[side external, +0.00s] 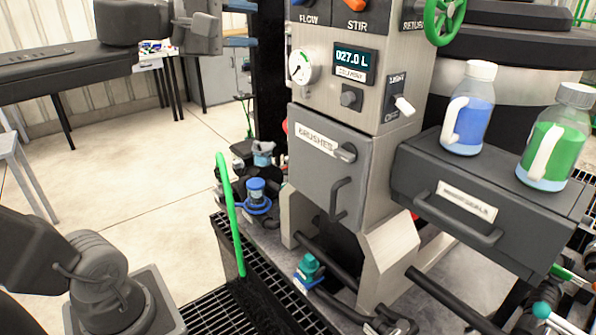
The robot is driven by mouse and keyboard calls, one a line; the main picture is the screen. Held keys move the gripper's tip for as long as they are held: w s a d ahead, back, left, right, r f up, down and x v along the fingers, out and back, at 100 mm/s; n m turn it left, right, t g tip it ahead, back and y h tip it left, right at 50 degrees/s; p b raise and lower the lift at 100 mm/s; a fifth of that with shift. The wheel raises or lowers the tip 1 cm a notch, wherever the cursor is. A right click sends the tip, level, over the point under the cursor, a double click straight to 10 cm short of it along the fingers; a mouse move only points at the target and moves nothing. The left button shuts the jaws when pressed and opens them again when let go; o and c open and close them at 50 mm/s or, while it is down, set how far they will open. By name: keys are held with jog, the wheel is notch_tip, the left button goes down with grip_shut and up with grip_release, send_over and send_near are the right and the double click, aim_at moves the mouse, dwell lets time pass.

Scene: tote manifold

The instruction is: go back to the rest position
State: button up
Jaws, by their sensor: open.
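My gripper (243,25) is at the top of the side external view, left of the machine's dark upright post. Its two bluish fingers point right and stand apart, with nothing visible between them. The upper finger is close to the top edge of the picture. My arm's base stands at the lower left, and the arm between base and gripper runs partly out of the picture.
The grey control cabinet (331,171) has a closed BRUSHES door. A closed drawer unit (482,204) carries a blue-filled bottle (470,118) and a green-filled bottle (556,140). A green upright bar (230,215) rises by the black grating (205,315). Open floor (130,150) lies left.

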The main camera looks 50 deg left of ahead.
jog(key=s+d+f+m+g+h, duration=0.25)
jog(key=d+f+m+g, duration=0.25)
jog(key=d+f+m, duration=0.45)
jog(key=s+a+f+m+g+y, duration=0.1)
jog(key=s+f+m+g+y, duration=0.1)
jog(key=s+f+m, duration=0.2)
jog(key=s+a+f+m+g+y, duration=0.2)
jog(key=s+f+m+g, duration=0.1)
jog(key=f, duration=0.7)
jog(key=shift+s+m+g+y, duration=0.35)
jog(key=shift+s+m, duration=0.4)
jog(key=shift+m, duration=0.4)
